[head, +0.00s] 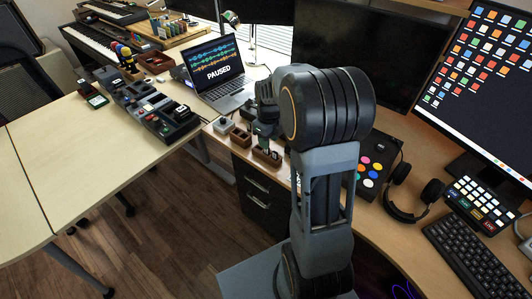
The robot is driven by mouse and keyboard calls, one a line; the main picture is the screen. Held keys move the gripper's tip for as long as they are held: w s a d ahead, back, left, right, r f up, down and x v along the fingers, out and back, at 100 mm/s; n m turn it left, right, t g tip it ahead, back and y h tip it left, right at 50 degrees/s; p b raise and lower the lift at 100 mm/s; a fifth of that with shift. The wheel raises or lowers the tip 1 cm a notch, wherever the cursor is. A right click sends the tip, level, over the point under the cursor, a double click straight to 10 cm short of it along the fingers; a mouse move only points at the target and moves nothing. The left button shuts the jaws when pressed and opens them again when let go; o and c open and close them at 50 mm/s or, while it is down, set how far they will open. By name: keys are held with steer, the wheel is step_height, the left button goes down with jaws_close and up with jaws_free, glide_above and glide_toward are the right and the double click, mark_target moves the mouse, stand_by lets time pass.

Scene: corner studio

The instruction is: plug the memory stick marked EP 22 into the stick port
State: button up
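My arm fills the middle of the head view, and my gripper (266,140) shows partly behind it, pointing down above the desk edge. Its fingers are small and dark, and I cannot tell whether they are open or shut. A small brown wooden holder (267,157) is just below it; other small brown holders (240,136) stand to its left. No EP 22 marking is readable, and I cannot pick out the memory stick. The stick port cannot be identified for certain; a row of dark devices (168,122) lies along the pale table's right edge.
A laptop (217,75) reading "PAUSED" stands behind the holders. Right of my arm are a colored-button box (371,165), headphones (412,199) and a keyboard (470,255).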

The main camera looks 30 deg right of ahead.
mark_target(267, 152)
steer(key=shift+w+a+f+b, duration=0.1)
steer(key=shift+f+b, duration=0.05)
steer(key=shift+f, duration=1.15)
steer(key=shift+w+a+f+b, duration=0.1)
steer(key=shift+f+b, duration=0.05)
steer(key=shift+f, duration=1.15)
jaws_close()
